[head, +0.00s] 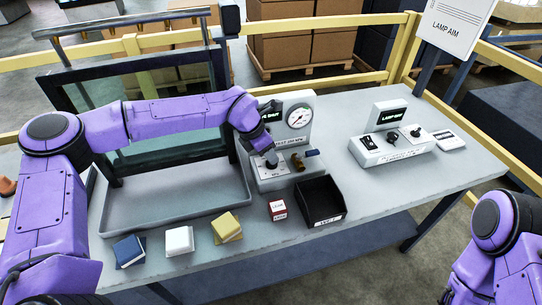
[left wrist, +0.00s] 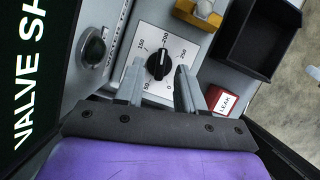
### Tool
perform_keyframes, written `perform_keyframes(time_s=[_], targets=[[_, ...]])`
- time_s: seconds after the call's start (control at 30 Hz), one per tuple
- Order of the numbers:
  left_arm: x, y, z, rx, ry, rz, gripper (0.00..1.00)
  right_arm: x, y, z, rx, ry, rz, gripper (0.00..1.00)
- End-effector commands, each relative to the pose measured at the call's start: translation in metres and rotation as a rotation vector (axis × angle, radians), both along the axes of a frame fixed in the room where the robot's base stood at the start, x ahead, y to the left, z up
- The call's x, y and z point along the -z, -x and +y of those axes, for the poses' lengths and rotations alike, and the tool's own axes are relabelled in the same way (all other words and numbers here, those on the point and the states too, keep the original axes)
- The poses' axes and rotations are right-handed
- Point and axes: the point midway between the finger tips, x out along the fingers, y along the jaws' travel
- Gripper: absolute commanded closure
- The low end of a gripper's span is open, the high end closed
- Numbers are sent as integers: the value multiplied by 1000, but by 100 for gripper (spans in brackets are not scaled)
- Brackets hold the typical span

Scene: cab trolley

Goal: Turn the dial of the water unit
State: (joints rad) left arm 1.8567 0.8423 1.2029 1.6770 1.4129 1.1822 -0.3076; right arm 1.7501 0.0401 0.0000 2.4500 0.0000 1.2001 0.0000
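The water unit (head: 292,143) is a grey box with a round pressure gauge (head: 298,117) and a dark display partly hidden by my left arm. Its dial is a black knob (left wrist: 160,63) on a white plate (left wrist: 185,50) with numbers around it. My left gripper (left wrist: 158,88) is open, its two grey fingers on either side of the near part of the knob in the left wrist view. I cannot tell if they touch it. In the head view the gripper (head: 270,160) is above the dial plate. My right gripper is out of view; only its arm shows.
A brass valve with a blue handle (head: 312,153) and a black bin (head: 320,203) stand close by. A red LEAK box (head: 277,210) and several coloured blocks lie along the front edge. The lamp unit (head: 390,145) is at right. A glass panel in a frame stands behind my left arm.

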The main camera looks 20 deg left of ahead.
Motion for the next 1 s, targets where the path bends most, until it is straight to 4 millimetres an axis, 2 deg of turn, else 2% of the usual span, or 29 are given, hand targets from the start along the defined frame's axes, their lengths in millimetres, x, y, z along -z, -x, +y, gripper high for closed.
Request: perform_keyframes(time_s=[0.2, 0.4, 1.0], targets=[[-49, 13, 14, 0, 1, -7, 62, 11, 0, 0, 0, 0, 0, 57], [-74, 21, 21, 1, 1, -5, 62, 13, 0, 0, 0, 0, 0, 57], [-76, 22, 23, -2, 0, -2, 62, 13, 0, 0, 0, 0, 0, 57]])
